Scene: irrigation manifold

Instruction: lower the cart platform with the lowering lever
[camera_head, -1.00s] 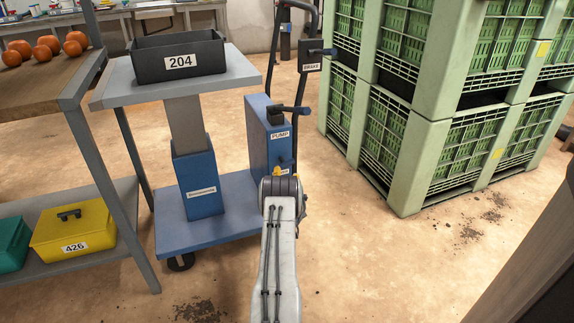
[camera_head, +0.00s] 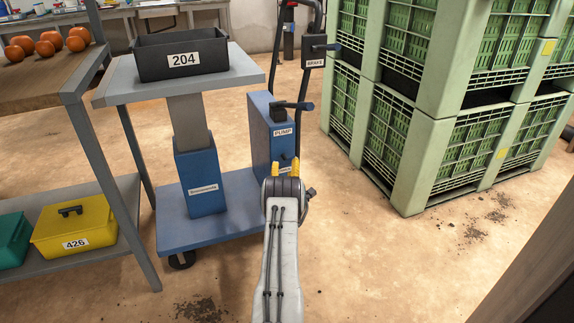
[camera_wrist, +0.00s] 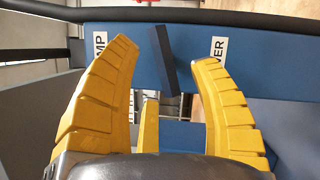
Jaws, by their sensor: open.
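The cart (camera_head: 240,195) has a blue base and a raised grey platform (camera_head: 245,72) with a black bin (camera_head: 183,57) marked 204 on it. Its blue pump box (camera_head: 261,140) carries a dark handle above a PUMP label. In the wrist view, a dark flat lever (camera_wrist: 166,62) stands out from the blue panel between the partly hidden PUMP label and a label ending in WER. My gripper (camera_head: 287,168) is in front of the box's lower part, its yellow fingers apart. In the wrist view the lever appears between the fingertips, with visible gaps on both sides.
A shelf (camera_head: 96,150) with oranges, a yellow box (camera_head: 74,228) and a teal box (camera_head: 12,240) stands left. Stacked green crates (camera_head: 405,160) stand right. A BRAKE lever (camera_head: 325,47) is on the cart's upright handle. Floor between cart and crates is clear.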

